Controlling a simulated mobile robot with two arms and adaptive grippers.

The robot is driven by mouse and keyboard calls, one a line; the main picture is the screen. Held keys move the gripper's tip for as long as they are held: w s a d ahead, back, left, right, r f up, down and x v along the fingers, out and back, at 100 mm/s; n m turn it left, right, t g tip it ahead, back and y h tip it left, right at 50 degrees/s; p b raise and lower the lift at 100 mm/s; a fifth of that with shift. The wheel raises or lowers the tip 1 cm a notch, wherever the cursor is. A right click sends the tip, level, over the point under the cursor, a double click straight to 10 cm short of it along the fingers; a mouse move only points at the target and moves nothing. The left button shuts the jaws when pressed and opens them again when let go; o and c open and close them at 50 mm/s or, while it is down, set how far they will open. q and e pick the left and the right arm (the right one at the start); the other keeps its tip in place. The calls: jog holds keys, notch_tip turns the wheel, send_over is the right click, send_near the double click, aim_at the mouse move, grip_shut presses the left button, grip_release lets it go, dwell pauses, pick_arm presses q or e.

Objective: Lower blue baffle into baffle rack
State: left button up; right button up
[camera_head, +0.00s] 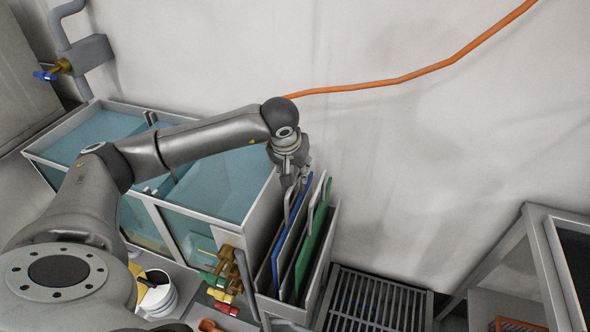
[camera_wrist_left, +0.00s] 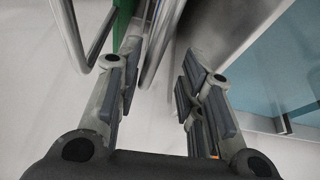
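The blue baffle (camera_head: 291,232) stands upright and slightly slanted, with its lower part inside the grey baffle rack (camera_head: 322,277). A green baffle (camera_head: 311,247) stands to its right in the same rack. My left gripper (camera_head: 291,178) hangs over the far end of the rack, near the top of the blue baffle. In the left wrist view its fingers (camera_wrist_left: 163,62) are spread apart. A curved grey metal bar (camera_wrist_left: 158,50), perhaps a baffle handle, shows between and beyond them; the fingers are not closed on it. The blue baffle's face is not identifiable there. My right gripper is not in view.
A tank with blue liquid (camera_head: 215,185) stands left of the rack, with brass valves (camera_head: 226,276) on its near side. A white bucket (camera_head: 157,296) is at front left. A floor grate (camera_head: 375,300) and a metal table frame (camera_head: 540,255) are to the right.

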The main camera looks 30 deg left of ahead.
pick_arm(q)
notch_tip(320, 180, up, 26)
jog(key=p, duration=1.8)
